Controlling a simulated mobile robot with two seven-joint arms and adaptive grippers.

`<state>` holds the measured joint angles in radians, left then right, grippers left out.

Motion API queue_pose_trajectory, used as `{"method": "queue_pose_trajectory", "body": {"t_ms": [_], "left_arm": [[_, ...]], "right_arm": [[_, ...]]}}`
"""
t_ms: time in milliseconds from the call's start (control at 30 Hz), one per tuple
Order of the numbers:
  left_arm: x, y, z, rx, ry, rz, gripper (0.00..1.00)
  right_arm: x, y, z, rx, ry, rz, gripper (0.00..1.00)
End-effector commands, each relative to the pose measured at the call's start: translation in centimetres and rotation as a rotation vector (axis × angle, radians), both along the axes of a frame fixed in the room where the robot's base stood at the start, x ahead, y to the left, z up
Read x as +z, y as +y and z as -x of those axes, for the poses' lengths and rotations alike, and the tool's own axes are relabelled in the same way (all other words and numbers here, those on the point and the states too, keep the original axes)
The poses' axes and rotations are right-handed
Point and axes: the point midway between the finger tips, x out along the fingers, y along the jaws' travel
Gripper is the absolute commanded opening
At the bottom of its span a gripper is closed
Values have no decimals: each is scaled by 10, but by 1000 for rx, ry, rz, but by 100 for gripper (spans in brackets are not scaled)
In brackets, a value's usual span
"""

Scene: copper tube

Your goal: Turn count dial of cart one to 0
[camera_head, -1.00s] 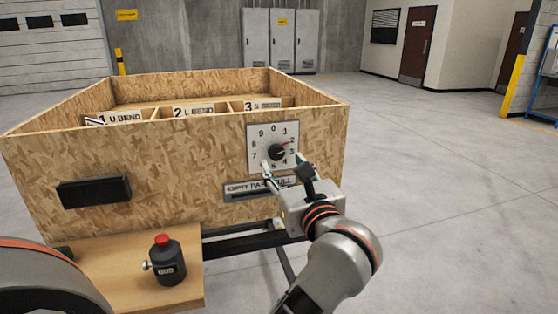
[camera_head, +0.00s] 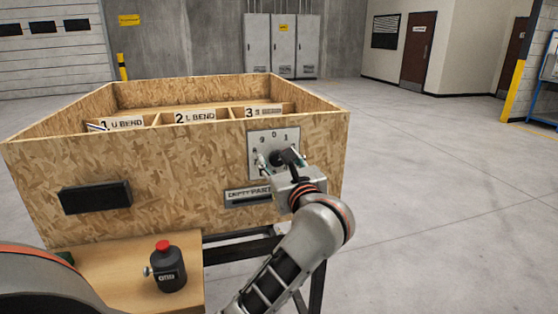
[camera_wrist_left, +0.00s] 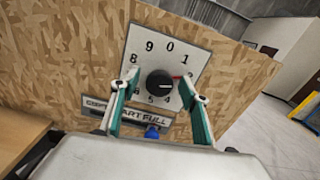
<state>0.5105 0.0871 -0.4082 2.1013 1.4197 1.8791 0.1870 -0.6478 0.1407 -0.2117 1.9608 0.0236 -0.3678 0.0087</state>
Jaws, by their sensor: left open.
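The count dial plate (camera_head: 288,133) is on the front of the wooden cart (camera_head: 200,185). In the left wrist view the dial plate (camera_wrist_left: 163,38) shows a black round knob (camera_wrist_left: 160,84). Its red pointer (camera_wrist_left: 177,77) points right, below the 1; the right finger hides the numbers there, so I cannot read the exact setting. In the left wrist view the open gripper (camera_wrist_left: 158,82) has one finger on each side of the knob, with gaps. My right gripper is not in view.
A label slot (camera_head: 238,197) lies below the dial, with a blue piece (camera_wrist_left: 152,132) by it. A black handle (camera_head: 95,197) is on the cart's left front. A black bottle-like device with a red top (camera_head: 167,266) stands on a wooden shelf (camera_head: 110,265). Open floor lies right.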

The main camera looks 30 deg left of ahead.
Motion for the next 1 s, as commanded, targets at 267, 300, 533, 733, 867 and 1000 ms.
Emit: {"method": "queue_pose_trajectory", "body": {"t_ms": [267,300,533,733,867,1000], "left_arm": [[0,0,0,0,1,-1,7],[0,0,0,0,0,0,7],[-3,0,0,0,-23,22,7],[-6,0,0,0,-99,89,7],[-9,0,-1,-1,-173,156,7],[-11,0,-1,1,-270,241,7]], "right_arm": [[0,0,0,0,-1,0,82],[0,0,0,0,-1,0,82],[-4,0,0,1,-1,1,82],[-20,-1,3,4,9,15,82],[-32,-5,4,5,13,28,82],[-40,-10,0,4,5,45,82]]}}
